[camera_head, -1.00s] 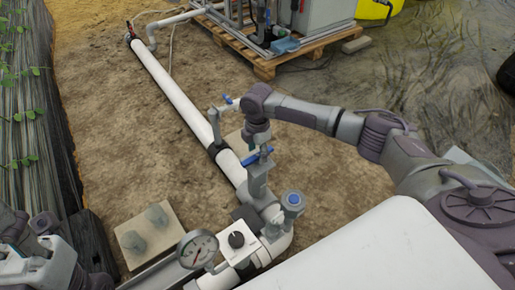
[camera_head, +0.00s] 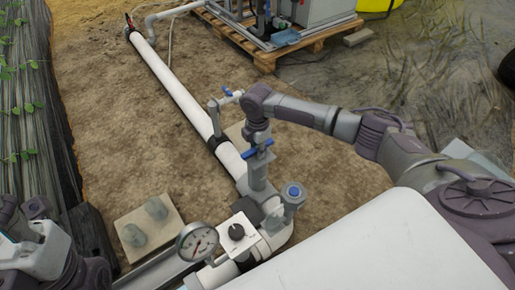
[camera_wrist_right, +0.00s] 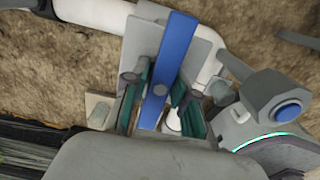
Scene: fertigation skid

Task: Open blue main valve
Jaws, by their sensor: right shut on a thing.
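The blue main valve handle (camera_head: 257,150) is a flat blue lever on top of a grey valve body (camera_head: 257,175) on the white pipeline. In the head view it lies slantwise, its right end higher in the picture. My right gripper (camera_head: 256,144) points down from above and is shut on the handle. In the right wrist view the blue handle (camera_wrist_right: 168,65) runs between the teal-padded fingers (camera_wrist_right: 161,95). The pads stand along its two sides; their exact contact is hard to see. Parts of my left arm show at the lower left, but its fingers do not.
A pallet (camera_head: 268,55) with equipment stands at the back. Bare soil lies left of the pipe.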

